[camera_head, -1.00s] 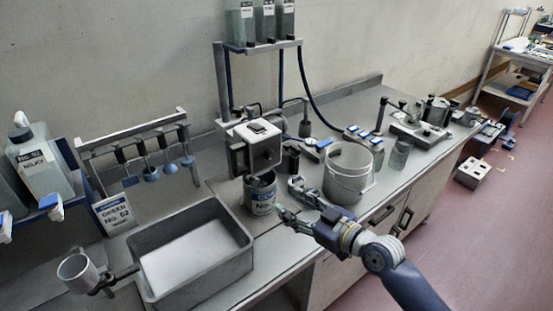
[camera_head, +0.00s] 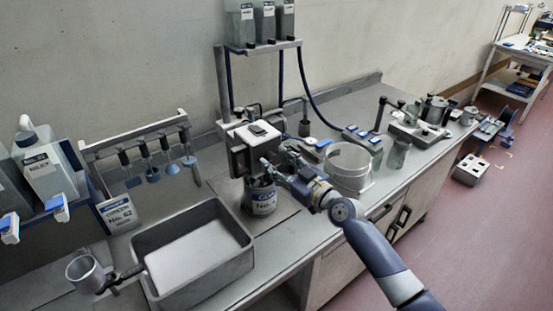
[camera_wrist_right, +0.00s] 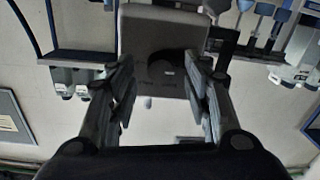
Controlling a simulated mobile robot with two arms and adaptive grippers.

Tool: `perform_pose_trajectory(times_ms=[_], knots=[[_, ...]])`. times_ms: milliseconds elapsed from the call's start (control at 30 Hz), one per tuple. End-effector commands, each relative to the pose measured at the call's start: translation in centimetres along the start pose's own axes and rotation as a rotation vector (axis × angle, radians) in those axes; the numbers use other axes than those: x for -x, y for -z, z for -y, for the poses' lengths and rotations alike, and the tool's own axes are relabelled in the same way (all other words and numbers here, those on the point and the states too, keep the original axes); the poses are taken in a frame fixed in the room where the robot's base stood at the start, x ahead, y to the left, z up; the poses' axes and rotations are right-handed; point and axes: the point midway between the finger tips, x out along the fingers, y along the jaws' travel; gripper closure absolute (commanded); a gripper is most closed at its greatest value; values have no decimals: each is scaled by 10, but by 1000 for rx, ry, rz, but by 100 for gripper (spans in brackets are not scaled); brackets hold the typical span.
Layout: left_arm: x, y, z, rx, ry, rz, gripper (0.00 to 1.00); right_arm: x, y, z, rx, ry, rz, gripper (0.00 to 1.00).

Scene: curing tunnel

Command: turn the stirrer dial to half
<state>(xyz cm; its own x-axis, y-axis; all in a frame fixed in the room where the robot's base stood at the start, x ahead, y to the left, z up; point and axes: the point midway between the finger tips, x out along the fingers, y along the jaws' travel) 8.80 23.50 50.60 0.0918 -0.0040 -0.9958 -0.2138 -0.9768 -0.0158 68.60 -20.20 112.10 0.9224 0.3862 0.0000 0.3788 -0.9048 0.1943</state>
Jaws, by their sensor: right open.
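The stirrer head (camera_head: 251,132) is a boxy unit with a pale top, standing over a labelled can (camera_head: 262,198) in the head view. Its front face is in shadow and partly behind my right gripper (camera_head: 277,161). In the right wrist view the stirrer head (camera_wrist_right: 150,32) fills the top middle, with a dark round dial (camera_wrist_right: 168,63) on its face. My right gripper (camera_wrist_right: 163,95) is open, and its two fingers stand either side of the dial with clear gaps. Contact with the dial does not show, and its setting is too dark to read. My left gripper is out of view.
A grey tray (camera_head: 243,271) lies in front left, beside a rack of hanging tools (camera_head: 150,143). A white bucket (camera_head: 348,168) stands close right of my right gripper. A glass jar (camera_head: 398,155) and a bench device (camera_head: 420,133) are farther right. Bottles stand on a shelf above.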

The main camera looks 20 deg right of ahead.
Motion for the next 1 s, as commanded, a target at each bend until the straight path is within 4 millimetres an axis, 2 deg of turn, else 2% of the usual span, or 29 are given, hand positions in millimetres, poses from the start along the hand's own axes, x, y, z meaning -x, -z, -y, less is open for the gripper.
perform_pose_trajectory(times_ms=[133, 400, 433, 600, 633, 1000], knots=[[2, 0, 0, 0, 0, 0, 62, -8, 0, 0, 0, 1, 0, 55], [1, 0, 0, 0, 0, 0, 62, -9, 0, 1, 0, 1, 0, 55], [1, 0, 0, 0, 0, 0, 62, -9, 0, 1, 0, 1, 0, 57], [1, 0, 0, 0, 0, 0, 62, -8, 0, 1, 0, 1, 0, 95], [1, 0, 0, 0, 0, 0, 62, -8, 0, 0, 0, 1, 0, 99], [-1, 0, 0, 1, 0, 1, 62, -8, -1, 0, -35, 0, -2, 99]])
